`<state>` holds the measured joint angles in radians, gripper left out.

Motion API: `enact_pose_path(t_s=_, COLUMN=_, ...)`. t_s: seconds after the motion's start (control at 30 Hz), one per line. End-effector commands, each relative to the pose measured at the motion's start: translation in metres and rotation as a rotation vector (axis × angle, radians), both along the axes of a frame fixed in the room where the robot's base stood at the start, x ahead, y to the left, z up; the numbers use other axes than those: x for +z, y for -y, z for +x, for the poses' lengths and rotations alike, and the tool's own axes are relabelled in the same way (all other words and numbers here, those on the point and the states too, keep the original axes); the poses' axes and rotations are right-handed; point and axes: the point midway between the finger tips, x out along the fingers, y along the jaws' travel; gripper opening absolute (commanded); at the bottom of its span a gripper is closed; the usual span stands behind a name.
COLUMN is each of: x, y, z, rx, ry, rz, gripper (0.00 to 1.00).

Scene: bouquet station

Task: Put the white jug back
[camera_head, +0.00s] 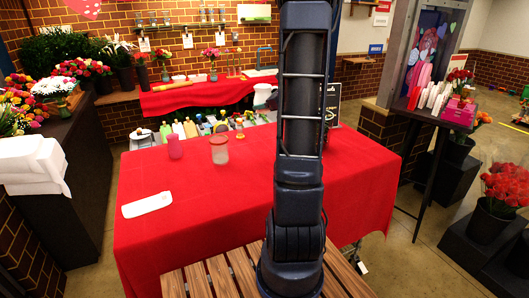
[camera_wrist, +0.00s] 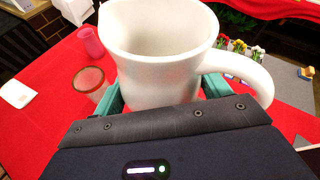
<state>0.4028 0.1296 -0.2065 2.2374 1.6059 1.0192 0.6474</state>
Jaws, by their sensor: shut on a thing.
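The white jug (camera_wrist: 158,62) fills the middle of the wrist view, upright, with its handle to the right. My gripper (camera_wrist: 160,95) is shut on the jug's body, with a teal finger on each side. The jug looks empty inside as far as I can see. In the head view my arm stands in front, and both my gripper and the jug are hidden behind it.
The table with a red cloth (camera_head: 180,235) holds a pink cup (camera_head: 175,147), a glass jar with a red rim (camera_head: 219,150) and a white tray-like item (camera_head: 147,205). Several bottles and small flowers stand behind it.

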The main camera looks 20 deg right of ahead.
Motion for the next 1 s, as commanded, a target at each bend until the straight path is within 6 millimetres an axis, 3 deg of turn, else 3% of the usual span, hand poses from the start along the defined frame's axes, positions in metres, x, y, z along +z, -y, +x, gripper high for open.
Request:
enact_pose_path(t_s=0.17, x=-0.013, y=0.003, z=-0.005, rx=-0.020, ry=-0.002, rz=0.002, gripper=0.36)
enact_pose_path(t_s=0.7, x=-0.120, y=0.003, z=-0.005, rx=-0.019, ry=-0.004, rz=0.004, gripper=0.36)
enact_pose_path(t_s=1.0, x=-0.158, y=0.003, z=-0.005, rx=-0.018, ry=-0.001, rz=0.002, gripper=0.36)
